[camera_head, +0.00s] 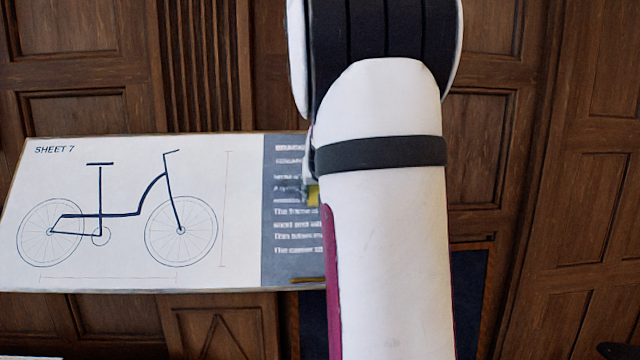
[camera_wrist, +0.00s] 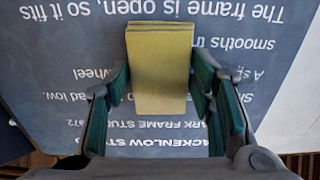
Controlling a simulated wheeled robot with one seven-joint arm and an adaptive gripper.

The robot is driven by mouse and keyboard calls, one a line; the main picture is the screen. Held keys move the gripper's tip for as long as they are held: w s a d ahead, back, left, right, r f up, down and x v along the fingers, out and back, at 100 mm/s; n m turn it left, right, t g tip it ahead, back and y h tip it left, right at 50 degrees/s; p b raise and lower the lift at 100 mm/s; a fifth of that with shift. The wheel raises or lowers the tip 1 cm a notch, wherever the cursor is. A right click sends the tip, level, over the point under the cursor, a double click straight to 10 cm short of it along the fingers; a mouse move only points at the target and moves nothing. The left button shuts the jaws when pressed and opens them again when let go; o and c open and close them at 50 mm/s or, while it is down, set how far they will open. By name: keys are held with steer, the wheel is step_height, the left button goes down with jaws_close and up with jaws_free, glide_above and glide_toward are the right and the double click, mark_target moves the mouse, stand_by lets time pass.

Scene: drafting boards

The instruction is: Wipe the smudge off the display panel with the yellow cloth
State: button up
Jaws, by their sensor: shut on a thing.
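The display panel (camera_head: 240,215) is a pale tilted board with a bicycle drawing headed "SHEET 7" and a grey text strip on its right. The strip also fills most of the wrist view (camera_wrist: 50,60), its white lettering upside down. My gripper (camera_wrist: 160,78) is shut on the yellow cloth (camera_wrist: 160,50), a folded pad between dark green-faced fingers. The cloth is over the text strip; I cannot tell whether it touches. In the head view, only a sliver of the cloth (camera_head: 313,194) shows beside my arm.
Dark wood panelling (camera_head: 75,30) stands behind the board. My arm covers the board's right end in the head view. The drawing side of the board is clear. A pale edge of the board (camera_wrist: 295,95) shows at the right of the wrist view.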

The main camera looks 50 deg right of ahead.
mark_target(283, 192)
steer(key=shift+s+d+p, duration=0.5)
steer(key=shift+s+p, duration=0.1)
steer(key=shift+p, duration=0.1)
steer(key=shift+w, duration=0.1)
steer(key=shift+w+a+b, duration=0.25)
steer(key=shift+w+b, duration=0.1)
steer(key=shift+w, duration=0.05)
steer(key=shift+w+a+b, duration=0.85)
steer(key=shift+w+b, duration=0.05)
steer(key=shift+b, duration=0.8)
steer(key=shift+w+a+b, duration=0.15)
steer(key=shift+a+b, duration=0.05)
steer(key=shift+b, duration=0.15)
steer(key=shift+w+a+b, duration=1)
steer(key=shift+w+b, duration=0.25)
steer(key=shift+b, duration=0.7)
steer(key=shift+w, duration=0.1)
steer(key=shift+w+a+f+b, duration=0.1)
steer(key=shift+w+a+b, duration=0.3)
steer(key=shift+b, duration=0.25)
steer(key=shift+w+a+b, duration=0.75)
steer(key=shift+w+b, duration=0.05)
steer(key=shift+b, duration=0.35)
